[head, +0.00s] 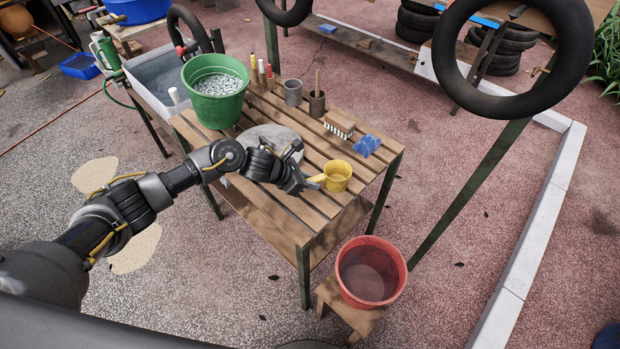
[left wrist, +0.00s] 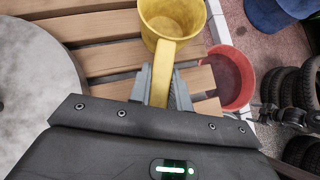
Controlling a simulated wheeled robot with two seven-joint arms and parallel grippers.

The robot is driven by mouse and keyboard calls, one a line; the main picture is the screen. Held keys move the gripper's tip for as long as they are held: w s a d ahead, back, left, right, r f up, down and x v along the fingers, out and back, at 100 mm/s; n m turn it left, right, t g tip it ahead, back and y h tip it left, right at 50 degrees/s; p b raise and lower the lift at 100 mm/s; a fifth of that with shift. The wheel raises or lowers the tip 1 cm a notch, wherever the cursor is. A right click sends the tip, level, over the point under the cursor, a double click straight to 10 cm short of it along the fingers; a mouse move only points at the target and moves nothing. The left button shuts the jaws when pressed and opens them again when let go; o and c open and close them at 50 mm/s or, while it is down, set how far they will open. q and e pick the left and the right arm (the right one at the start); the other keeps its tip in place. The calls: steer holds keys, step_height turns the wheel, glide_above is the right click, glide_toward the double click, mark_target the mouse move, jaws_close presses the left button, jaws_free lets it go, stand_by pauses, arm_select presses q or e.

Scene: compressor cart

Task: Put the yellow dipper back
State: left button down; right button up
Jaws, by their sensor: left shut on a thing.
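The yellow dipper (head: 338,176) is a cup with a straight handle, upright at the front right of the slatted wooden table (head: 330,216). My left gripper (head: 312,183) is shut on its handle, which points left toward my arm. In the left wrist view the dipper (left wrist: 172,22) is at the top, with its handle between the two grey fingers of my left gripper (left wrist: 166,85). I cannot tell whether the cup touches the slats. My right gripper is not in view.
A round grey disc (head: 270,138) lies on the table beside my left gripper. A red bucket (head: 371,272) sits on a low stool. A tire (head: 512,110) hangs at upper right.

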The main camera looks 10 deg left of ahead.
arm_select(q)
steer(key=shift+f+b, duration=0.2)
steer(key=shift+b, duration=0.1)
steer(key=c, duration=1.3)
jaws_free()
steer(key=shift+r, duration=0.1)
steer(key=shift+r+p, duration=0.15)
steer(key=shift+p, duration=0.15)
steer(key=b+v, duration=0.1)
steer(key=v, duration=1.1)
steer(key=shift+b, duration=0.4)
steer(key=shift+s, duration=0.1)
